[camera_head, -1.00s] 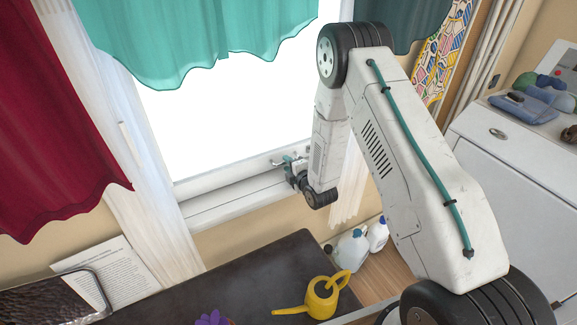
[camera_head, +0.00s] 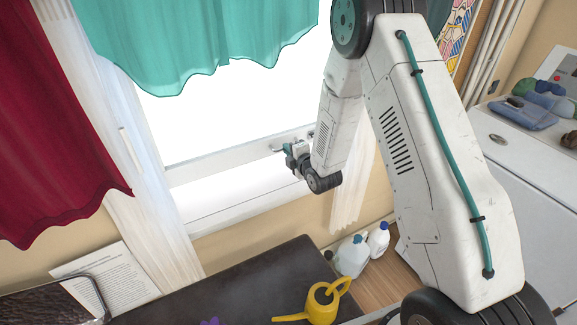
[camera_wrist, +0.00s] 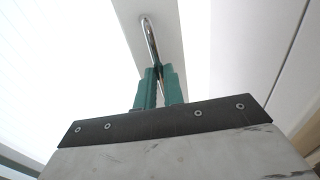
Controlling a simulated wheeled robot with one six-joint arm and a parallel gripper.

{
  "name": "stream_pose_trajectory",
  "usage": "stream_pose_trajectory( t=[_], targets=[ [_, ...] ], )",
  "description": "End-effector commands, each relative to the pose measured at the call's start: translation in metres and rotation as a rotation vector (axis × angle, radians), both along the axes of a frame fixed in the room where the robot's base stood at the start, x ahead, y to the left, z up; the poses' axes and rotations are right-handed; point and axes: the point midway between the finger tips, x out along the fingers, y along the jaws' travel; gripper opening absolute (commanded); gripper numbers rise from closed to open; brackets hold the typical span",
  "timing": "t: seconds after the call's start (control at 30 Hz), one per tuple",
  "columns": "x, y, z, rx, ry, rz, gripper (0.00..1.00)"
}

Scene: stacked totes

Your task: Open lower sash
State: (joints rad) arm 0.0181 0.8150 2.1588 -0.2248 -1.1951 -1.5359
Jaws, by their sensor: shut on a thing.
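The lower sash (camera_head: 215,160) is the white bottom rail of the window in the head view. It stands raised above the sill (camera_head: 215,220), with a bright gap between them. My gripper (camera_head: 290,151) is at the right part of the rail. In the wrist view its teal fingers (camera_wrist: 160,80) are closed around the lower end of a shiny metal handle (camera_wrist: 150,38). The handle is a slim loop on the pale sash rail (camera_wrist: 176,40). My arm hides the right end of the window in the head view.
A teal curtain (camera_head: 200,50) hangs over the upper window and a red curtain (camera_head: 50,130) at the left. Below are a dark counter (camera_head: 220,285), a yellow watering can (camera_head: 322,303) and white jugs (camera_head: 352,257). A white appliance (camera_head: 530,185) stands at the right.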

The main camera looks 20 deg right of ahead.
Motion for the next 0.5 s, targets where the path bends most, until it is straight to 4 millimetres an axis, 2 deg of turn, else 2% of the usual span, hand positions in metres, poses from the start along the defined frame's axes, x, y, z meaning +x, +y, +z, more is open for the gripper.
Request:
stream_pose_trajectory(
  t=[0.03,0.2,0.3,0.5],
  targets=[
    [0.001,0.000,0.019,0.001,-0.010,-0.001,0.00],
    [0.001,0.000,0.064,0.000,-0.010,-0.001,0.00],
    [0.001,0.000,0.084,0.000,-0.008,-0.001,0.00],
    [0.001,0.000,0.110,0.000,-0.006,0.000,0.00]
  ],
)
